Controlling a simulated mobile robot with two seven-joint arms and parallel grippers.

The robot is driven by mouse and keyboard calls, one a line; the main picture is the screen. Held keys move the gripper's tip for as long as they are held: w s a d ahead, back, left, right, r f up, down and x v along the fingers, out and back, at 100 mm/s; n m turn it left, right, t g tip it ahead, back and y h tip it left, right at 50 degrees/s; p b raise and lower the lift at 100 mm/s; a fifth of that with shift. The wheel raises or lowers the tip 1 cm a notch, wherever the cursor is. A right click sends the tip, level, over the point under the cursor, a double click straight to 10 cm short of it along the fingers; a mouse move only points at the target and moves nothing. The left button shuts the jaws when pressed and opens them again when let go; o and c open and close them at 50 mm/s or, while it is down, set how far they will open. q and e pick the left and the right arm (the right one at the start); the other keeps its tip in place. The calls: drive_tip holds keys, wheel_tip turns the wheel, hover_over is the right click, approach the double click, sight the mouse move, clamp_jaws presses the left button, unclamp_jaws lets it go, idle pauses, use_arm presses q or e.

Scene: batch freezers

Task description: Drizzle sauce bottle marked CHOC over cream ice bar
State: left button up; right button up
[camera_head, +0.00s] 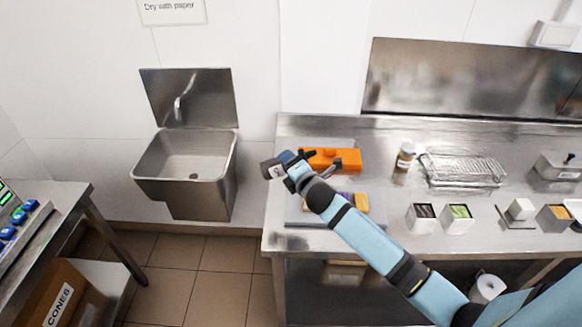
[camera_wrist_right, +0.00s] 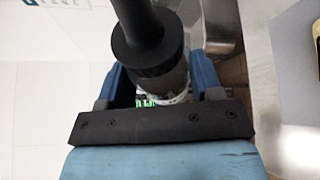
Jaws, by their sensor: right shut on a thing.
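My right gripper (camera_head: 290,165) reaches in from the lower right, over the left end of the steel counter. In the right wrist view its two blue fingers (camera_wrist_right: 160,85) are shut on a black-topped thing with a clear greyish body (camera_wrist_right: 175,75), which I take for the sauce bottle; the CHOC marking is not readable. In the head view a dark end with a small pale mark (camera_head: 272,169) shows at the gripper. A yellowish bar (camera_head: 361,202) lies on a board (camera_head: 296,214) below the forearm; the arm partly hides it and I cannot tell whether it is the cream bar. My left gripper is not in view.
An orange container (camera_head: 340,158) stands close behind the gripper. A small labelled jar (camera_head: 404,156), a wire rack (camera_head: 462,170) and several small steel tubs (camera_head: 422,226) stand to the right. A sink (camera_head: 187,157) is on the wall at left, with open floor between.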

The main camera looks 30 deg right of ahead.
drive_tip(key=shift+r, duration=0.25)
drive_tip(key=shift+r+n+g+h, duration=0.45)
drive_tip(key=shift+r+n, duration=0.35)
drive_tip(key=shift+n, duration=0.4)
drive_tip(key=shift+r+n+g, duration=0.4)
drive_tip(key=shift+n+g, duration=0.05)
drive_tip(key=shift+n, duration=0.25)
drive_tip(key=shift+r+n+h, duration=0.2)
drive_tip(key=shift+n+h, duration=0.05)
drive_tip(key=shift+n, duration=0.05)
drive_tip(key=shift+r+n+g+h, duration=0.25)
drive_tip(key=shift+n+h, duration=0.1)
drive_tip(key=shift+n, duration=0.25)
drive_tip(key=shift+r+n+g+h, duration=0.25)
drive_tip(key=shift+n+h, duration=0.1)
drive_tip(key=shift+n, duration=0.25)
drive_tip(key=n+h, duration=0.1)
drive_tip(key=n+g, duration=0.1)
drive_tip(key=shift+r+n+h, duration=0.3)
drive_tip(key=shift+h, duration=0.1)
drive_tip(key=shift+s, duration=0.1)
